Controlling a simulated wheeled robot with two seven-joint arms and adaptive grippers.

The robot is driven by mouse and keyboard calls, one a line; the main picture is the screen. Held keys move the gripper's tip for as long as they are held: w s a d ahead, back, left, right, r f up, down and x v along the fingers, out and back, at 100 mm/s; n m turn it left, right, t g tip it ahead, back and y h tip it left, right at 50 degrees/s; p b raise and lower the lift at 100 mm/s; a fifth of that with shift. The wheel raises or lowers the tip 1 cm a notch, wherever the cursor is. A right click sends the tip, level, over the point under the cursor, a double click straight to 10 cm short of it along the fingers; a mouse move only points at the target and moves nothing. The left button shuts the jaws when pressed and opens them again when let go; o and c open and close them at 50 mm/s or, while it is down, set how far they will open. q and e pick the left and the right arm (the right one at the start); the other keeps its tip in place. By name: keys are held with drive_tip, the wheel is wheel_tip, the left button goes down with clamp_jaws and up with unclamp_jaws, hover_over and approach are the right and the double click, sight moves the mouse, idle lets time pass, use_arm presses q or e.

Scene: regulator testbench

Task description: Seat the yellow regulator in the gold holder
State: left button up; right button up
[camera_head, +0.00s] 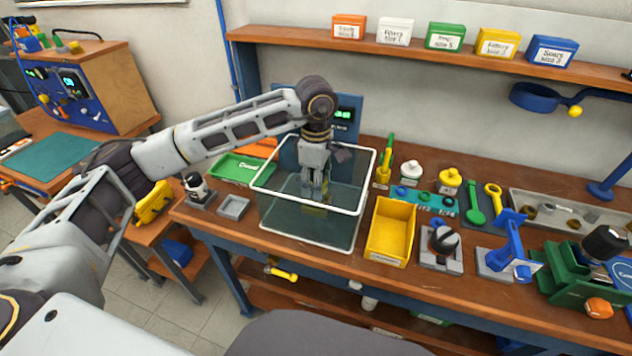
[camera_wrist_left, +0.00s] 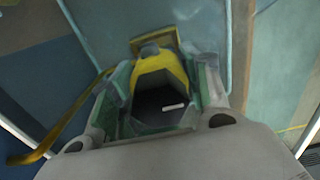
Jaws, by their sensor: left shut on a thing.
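My left gripper (camera_head: 313,190) reaches down from above inside a clear open-topped box with a white rim (camera_head: 272,228). In the left wrist view my left gripper (camera_wrist_left: 163,100) is shut on the yellow regulator (camera_wrist_left: 160,66), a yellow rounded body with a dark front. A gold bracket-like part (camera_wrist_left: 172,36), which may be the gold holder, shows right behind the regulator's top; I cannot tell whether they touch or whether the regulator is seated. In the head view the fingers and the box walls hide the regulator. My right gripper is not in view.
A yellow bin (camera_head: 391,230) stands just right of the clear box. A green tray (camera_head: 235,168) and a small grey tray (camera_head: 234,207) lie to its left. A white-capped bottle (camera_head: 411,170), tools and fixtures crowd the bench to the right. A shelf (camera_head: 400,48) with small boxes runs above.

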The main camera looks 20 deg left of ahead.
use_arm(q)
drive_tip(key=shift+f+b, duration=0.45)
drive_tip(key=shift+b, duration=0.05)
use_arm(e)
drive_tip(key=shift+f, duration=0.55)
